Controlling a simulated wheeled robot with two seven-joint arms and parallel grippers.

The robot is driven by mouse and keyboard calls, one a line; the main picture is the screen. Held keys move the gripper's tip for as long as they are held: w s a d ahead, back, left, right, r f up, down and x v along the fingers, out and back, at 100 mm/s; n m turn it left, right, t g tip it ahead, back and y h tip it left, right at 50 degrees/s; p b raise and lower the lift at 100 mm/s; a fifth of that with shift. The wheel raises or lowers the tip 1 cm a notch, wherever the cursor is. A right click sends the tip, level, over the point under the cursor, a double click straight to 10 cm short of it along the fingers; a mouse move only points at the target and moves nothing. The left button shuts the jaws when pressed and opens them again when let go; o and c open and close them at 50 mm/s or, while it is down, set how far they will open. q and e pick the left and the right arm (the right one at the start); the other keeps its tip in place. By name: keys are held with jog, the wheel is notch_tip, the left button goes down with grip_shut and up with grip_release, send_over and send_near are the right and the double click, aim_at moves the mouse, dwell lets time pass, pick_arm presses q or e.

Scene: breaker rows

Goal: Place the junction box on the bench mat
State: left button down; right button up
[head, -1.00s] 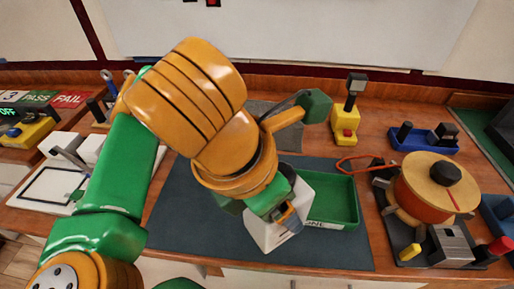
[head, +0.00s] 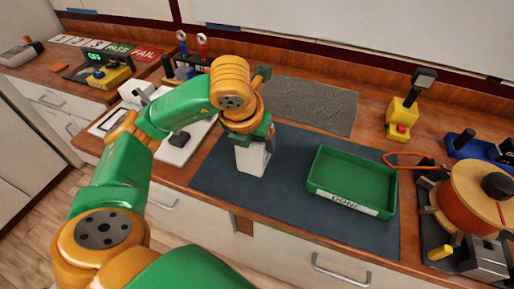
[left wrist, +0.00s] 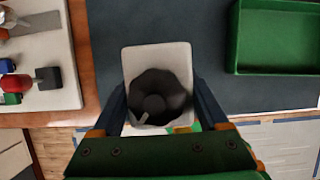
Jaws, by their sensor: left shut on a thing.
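The junction box (head: 252,158) is a white block; in the left wrist view the box (left wrist: 157,58) has a black round knob on its face. My left gripper (head: 254,140) is shut on it from above, one finger on each side. The box is over the left front part of the dark bench mat (head: 285,200); I cannot tell whether its underside touches the mat. The mat (left wrist: 213,40) also shows beside the box in the left wrist view. My right gripper is not in view.
A green tray labelled DONE (head: 350,183) stands on the mat's right part. A white board (head: 188,145) with small parts lies left of the mat. A grey textured mat (head: 310,103) is behind. An orange drum (head: 468,198) on a stand is at right.

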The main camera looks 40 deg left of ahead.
pick_arm(q)
jog(key=x, duration=0.4)
jog(key=shift+a+f, duration=0.2)
jog(key=shift+a, duration=0.05)
jog(key=shift+s+f, duration=0.1)
jog(key=shift+f, duration=0.1)
jog(key=shift+f, duration=0.1)
jog(key=shift+d+f+b, duration=0.1)
jog(key=shift+f+b, duration=0.05)
jog(key=shift+b, duration=0.25)
grip_release()
